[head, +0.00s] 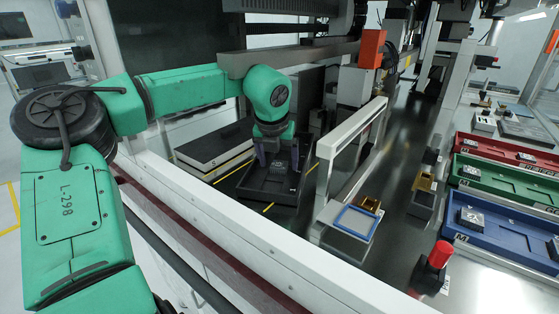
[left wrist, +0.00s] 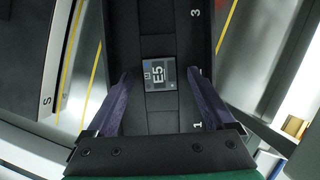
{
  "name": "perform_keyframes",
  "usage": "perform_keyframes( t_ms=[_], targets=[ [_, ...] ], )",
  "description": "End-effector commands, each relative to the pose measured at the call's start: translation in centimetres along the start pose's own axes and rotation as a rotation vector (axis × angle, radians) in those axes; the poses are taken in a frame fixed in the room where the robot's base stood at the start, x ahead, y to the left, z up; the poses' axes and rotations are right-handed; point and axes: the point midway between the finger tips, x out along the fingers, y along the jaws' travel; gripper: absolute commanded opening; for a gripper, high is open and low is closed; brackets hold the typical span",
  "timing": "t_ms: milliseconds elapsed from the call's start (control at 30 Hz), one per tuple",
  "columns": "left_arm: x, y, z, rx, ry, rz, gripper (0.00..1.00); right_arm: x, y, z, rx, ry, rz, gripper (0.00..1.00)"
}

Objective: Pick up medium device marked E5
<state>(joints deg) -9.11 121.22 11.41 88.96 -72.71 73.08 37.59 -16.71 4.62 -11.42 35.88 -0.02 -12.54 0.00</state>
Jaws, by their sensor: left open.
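The medium device marked E5 (left wrist: 160,76) is a small square grey block with a white "E5" label. It sits in a black tray (left wrist: 150,18) with raised side walls, and its label faces my wrist camera. My left gripper (left wrist: 160,88) is open, with one finger on each side of the device and a gap between each finger and the block. In the head view my left gripper (head: 278,158) points down over the black tray (head: 262,191), and the device (head: 280,167) shows partly between the fingers. My right gripper is not in view.
A stack of dark-topped flat trays (head: 215,145) stands left of the black tray. A white frame (head: 350,145) rises to its right. Red, green and blue trays (head: 507,232) with devices lie at far right, near a red button (head: 441,254). A white rail (head: 250,240) runs in front.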

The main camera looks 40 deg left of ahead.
Motion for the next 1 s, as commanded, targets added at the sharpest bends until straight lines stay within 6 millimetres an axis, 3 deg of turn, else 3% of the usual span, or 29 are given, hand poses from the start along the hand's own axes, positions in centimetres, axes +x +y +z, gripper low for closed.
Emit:
perform_keyframes(
  t_ms=[200,433,767,867,1000],
  targets=[
    [0.4,0.0,-0.1,0.000,0.000,0.001,0.88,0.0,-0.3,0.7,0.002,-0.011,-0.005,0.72],
    [0.4,0.0,-0.1,0.000,0.001,0.001,0.00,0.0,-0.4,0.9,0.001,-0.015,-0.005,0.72],
    [0.1,0.0,0.1,-0.001,0.000,0.002,0.00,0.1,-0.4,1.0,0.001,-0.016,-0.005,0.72],
    [-0.7,0.0,0.5,-0.002,-0.003,0.002,0.00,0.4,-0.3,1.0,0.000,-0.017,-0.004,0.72],
    [-3.4,0.0,1.6,-0.003,-0.007,0.003,0.00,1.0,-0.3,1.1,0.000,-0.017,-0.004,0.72]
  ],
)
